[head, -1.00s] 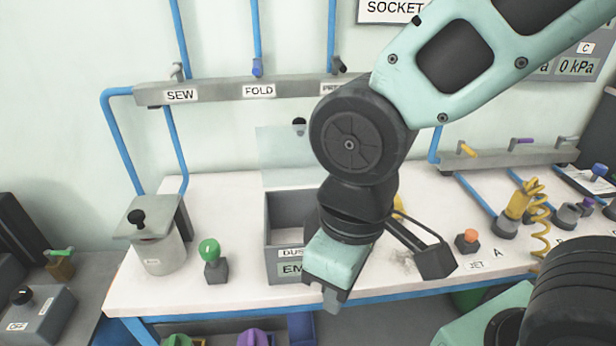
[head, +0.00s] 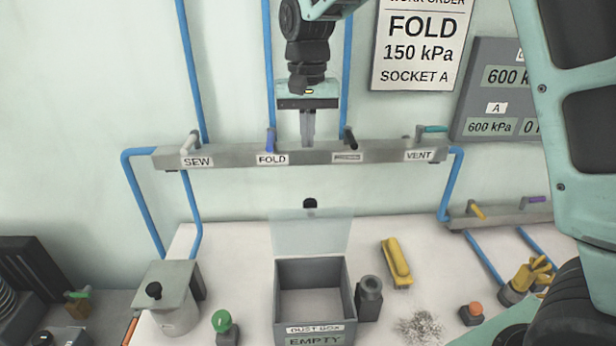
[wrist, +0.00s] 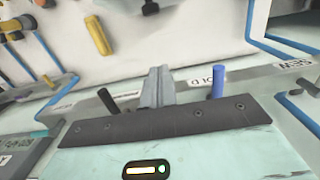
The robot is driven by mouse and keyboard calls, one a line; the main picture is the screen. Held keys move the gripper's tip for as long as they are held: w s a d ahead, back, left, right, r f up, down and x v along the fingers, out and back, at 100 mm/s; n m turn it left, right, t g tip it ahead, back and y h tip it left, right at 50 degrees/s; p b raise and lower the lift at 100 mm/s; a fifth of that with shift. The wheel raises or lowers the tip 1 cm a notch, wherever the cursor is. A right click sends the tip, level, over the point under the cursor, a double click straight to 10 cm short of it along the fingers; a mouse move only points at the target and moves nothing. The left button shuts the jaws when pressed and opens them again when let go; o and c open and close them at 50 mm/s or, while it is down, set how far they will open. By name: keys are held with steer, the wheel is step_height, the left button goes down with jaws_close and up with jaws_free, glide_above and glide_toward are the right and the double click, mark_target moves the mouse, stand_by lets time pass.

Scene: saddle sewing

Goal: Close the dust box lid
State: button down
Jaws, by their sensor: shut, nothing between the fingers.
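The dust box (head: 313,299) is a grey open-topped box on the white bench, labelled DUST BOX and EMPTY. Its inside looks bare. Its pale translucent lid (head: 311,235) stands raised at the back edge, with a black knob (head: 310,204) near its top. My gripper (head: 308,140) is shut and empty, pointing down in front of the valve rail, above and behind the lid. In the wrist view its closed fingers (wrist: 156,85) lie between a black and a blue lever. The box is not clearly seen in the wrist view.
The grey valve rail (head: 310,153) with several levers runs along the wall close to my fingertips. A lidded pot (head: 172,300) and green knob (head: 222,322) are left.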

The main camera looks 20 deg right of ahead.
steer(key=s+a+f+p, duration=0.1)
steer(key=s+f+p, duration=0.3)
steer(key=f, duration=0.5)
steer(key=shift+a+f, duration=0.2)
steer(key=shift+f, duration=0.05)
steer(key=shift+s+a, duration=0.1)
steer(key=shift+s, duration=0.1)
